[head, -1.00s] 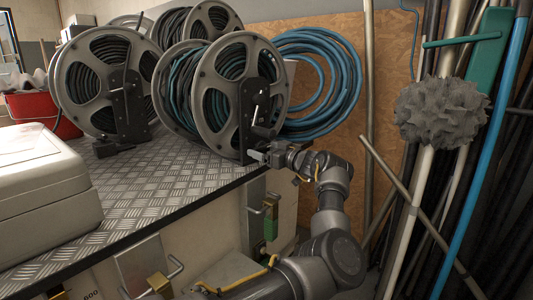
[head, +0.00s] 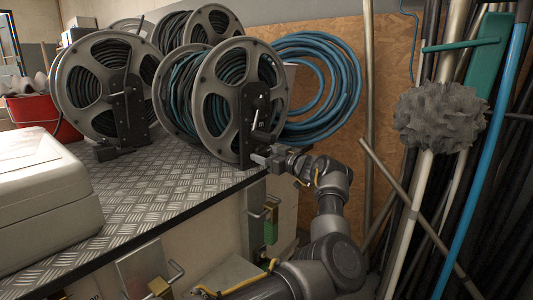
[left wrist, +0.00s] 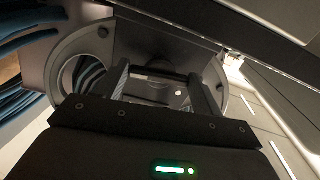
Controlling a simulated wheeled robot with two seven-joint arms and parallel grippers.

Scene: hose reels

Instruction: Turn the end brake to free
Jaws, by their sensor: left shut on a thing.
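The end hose reel (head: 208,88) is a grey wheel wound with black and teal hose, at the right end of the bench row. A black bracket (head: 246,128) stands at its hub, with a small metal lever (head: 256,112) on it. My left gripper (head: 262,157) is at the foot of this bracket, its jaws shut on a small part there, which I take to be the brake knob. In the left wrist view a dark round knob (left wrist: 150,88) lies between the two fingers. The knob's setting cannot be read. My right gripper is not in view.
The reels stand on a checker-plate bench top (head: 165,190). Another reel (head: 98,85) is to the left, and a pale case (head: 45,185) is at the front left. A coil of blue hose (head: 330,75) hangs behind. Poles and a grey duster (head: 440,115) crowd the right side.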

